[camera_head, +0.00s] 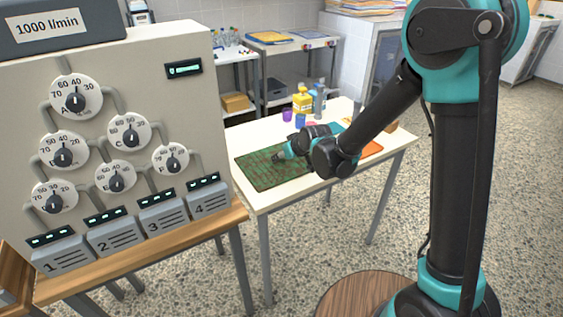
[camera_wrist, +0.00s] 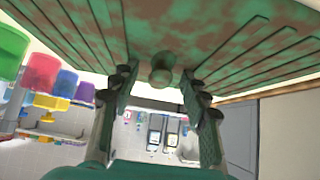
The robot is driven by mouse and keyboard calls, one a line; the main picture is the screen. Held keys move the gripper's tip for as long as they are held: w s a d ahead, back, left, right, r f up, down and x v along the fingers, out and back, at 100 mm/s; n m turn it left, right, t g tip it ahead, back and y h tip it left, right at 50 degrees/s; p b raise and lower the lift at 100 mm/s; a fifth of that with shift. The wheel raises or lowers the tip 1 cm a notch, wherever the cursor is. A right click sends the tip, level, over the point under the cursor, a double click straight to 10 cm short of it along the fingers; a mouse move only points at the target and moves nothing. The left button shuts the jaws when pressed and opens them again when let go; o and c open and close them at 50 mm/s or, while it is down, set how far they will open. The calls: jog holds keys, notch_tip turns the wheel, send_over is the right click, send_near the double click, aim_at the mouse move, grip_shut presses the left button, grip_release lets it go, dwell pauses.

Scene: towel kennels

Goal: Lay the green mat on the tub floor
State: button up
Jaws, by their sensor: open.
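The green mat (camera_head: 262,172), mottled with brown, lies flat on the white table in the head view. It fills the upper part of the wrist view (camera_wrist: 75,30), with grooves and a round knob (camera_wrist: 160,77) on it. My gripper (camera_head: 280,156) is low over the mat's right part. In the wrist view my gripper (camera_wrist: 160,92) is open, with one finger on each side of the knob and gaps between. Whether the fingers touch the mat is unclear. I cannot make out a tub in either view.
A large dial panel (camera_head: 130,85) stands left of the table. Open floor (camera_head: 300,250) lies in front.

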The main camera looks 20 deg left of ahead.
grip_shut()
jog(key=shift+r, duration=0.1)
dwell(0.3)
notch_tip(320, 180, up, 20)
dwell(0.6)
